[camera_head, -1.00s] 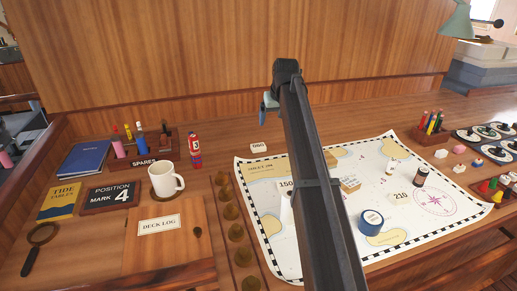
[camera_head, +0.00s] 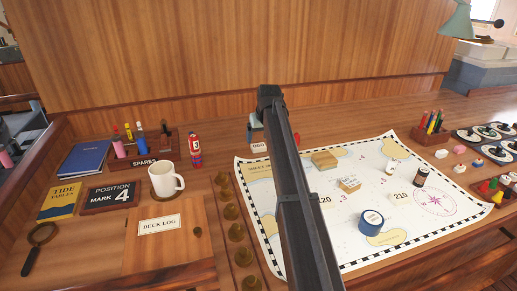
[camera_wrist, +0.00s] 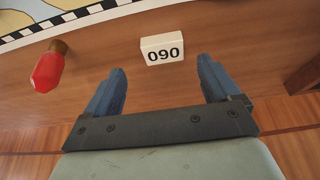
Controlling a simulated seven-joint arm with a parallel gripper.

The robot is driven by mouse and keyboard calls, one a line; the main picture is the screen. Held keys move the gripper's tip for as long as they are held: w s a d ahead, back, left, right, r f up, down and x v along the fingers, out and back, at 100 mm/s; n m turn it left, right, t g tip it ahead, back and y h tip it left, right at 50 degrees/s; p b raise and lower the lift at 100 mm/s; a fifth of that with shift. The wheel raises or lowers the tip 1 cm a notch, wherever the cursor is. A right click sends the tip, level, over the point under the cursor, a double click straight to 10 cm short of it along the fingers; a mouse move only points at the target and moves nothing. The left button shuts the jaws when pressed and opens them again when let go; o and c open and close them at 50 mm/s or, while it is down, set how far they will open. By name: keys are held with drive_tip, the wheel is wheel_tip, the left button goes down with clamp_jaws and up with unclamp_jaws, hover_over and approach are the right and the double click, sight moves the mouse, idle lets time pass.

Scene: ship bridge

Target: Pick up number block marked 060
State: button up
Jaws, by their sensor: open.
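A small white number block (camera_head: 258,148) stands on the wooden desk behind the chart, partly behind my arm. In the wrist view the block (camera_wrist: 162,48) reads 090; that view has the chart at its top, turned about from the head view. The head view is too small to tell 060 from 090. My gripper (camera_wrist: 162,68) is open and empty, its blue fingers pointing toward the block. The block lies just beyond the gap between the fingertips, apart from both. In the head view, my gripper (camera_head: 255,128) is above the block, mostly hidden by my arm.
The chart (camera_head: 285,220) carries wooden blocks and a blue round tin (camera_head: 371,222). A red-and-blue cylinder (camera_head: 195,150) and white mug (camera_head: 165,180) stand left. A wooden panel rises behind the desk.

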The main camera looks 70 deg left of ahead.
sight(259, 145)
drive_tip(key=shift+s+x, duration=0.2)
drive_tip(key=shift+x, duration=2.35)
drive_tip(key=shift+c, duration=0.3)
drive_tip(key=c, duration=1.1)
